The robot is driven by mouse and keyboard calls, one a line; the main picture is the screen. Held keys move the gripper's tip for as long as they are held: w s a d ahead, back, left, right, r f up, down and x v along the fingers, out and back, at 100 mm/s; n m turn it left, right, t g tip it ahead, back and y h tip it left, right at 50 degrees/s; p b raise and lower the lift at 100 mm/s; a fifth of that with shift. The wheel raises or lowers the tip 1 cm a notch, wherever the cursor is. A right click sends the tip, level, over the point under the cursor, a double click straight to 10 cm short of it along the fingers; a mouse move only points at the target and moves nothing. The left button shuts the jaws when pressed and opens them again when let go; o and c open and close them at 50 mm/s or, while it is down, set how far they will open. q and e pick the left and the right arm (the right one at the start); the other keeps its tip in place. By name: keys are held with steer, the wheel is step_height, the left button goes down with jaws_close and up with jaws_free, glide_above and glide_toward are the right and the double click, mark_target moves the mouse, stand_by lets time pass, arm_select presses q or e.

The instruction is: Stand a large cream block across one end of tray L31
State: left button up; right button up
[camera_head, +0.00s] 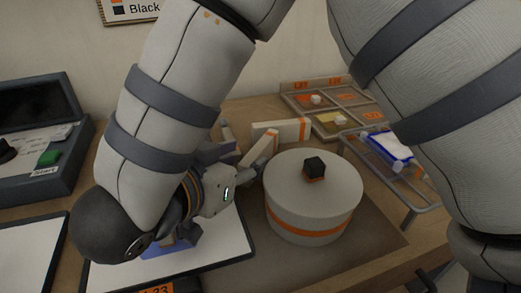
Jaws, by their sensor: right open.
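My right gripper (211,190) is open at the end of the bent arm, left of the round drum; its fingers are partly hidden. A cream block with orange edges (278,132) stands behind the drum. A second cream and orange piece (260,157) slants between my gripper and the drum; I cannot tell whether the gripper touches it. A white-floored tray with a dark rim (225,255) lies under the gripper, with a bluish piece (165,247) on it. Its orange label (157,289) is cut off, so I cannot tell whether this is L31. My left gripper is not in view.
The cream drum with an orange band (306,222) and a black knob stands on a brown mat (385,247). A compartment rack (302,101) is at the back right, near a wire rack (418,203) with a blue and white packet. An open dark case (62,187) is at the left.

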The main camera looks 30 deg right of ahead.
mark_target(258, 148)
steer(key=x, duration=0.8)
steer(key=shift+w+r, duration=0.25)
steer(key=shift+r, duration=0.05)
jaws_close()
